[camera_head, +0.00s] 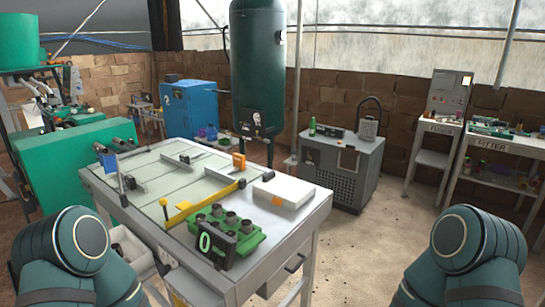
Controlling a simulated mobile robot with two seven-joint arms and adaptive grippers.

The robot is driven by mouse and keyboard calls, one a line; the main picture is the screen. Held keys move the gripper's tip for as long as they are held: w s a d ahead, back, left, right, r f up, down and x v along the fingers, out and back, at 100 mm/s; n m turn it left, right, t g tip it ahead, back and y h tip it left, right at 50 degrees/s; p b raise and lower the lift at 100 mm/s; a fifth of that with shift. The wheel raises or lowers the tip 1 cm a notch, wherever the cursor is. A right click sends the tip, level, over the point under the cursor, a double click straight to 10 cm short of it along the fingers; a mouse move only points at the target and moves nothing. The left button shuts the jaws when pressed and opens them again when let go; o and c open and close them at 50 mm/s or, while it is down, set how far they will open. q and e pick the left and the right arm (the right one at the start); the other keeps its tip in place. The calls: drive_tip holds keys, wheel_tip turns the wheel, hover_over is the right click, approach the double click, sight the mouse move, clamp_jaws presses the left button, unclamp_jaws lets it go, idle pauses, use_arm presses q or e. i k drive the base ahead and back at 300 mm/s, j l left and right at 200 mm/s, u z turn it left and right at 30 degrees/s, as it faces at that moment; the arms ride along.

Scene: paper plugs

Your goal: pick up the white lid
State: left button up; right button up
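A flat white rectangular piece (287,193), which looks like the white lid, lies on the right part of the grey worktable (318,205). It has a small orange mark on its front side. Nothing is touching it from above. Only the dark green upper parts of my two arms show, at the lower left and lower right. Neither of my grippers is in view.
A yellow-handled bar (200,204) and an orange block (239,161) are also on the table. Open floor (372,235) lies to the right.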

sight(288, 192)
drive_tip(key=i+l+u, duration=0.1)
drive_tip(key=l+u, duration=0.65)
drive_tip(key=i+l+z, duration=0.4)
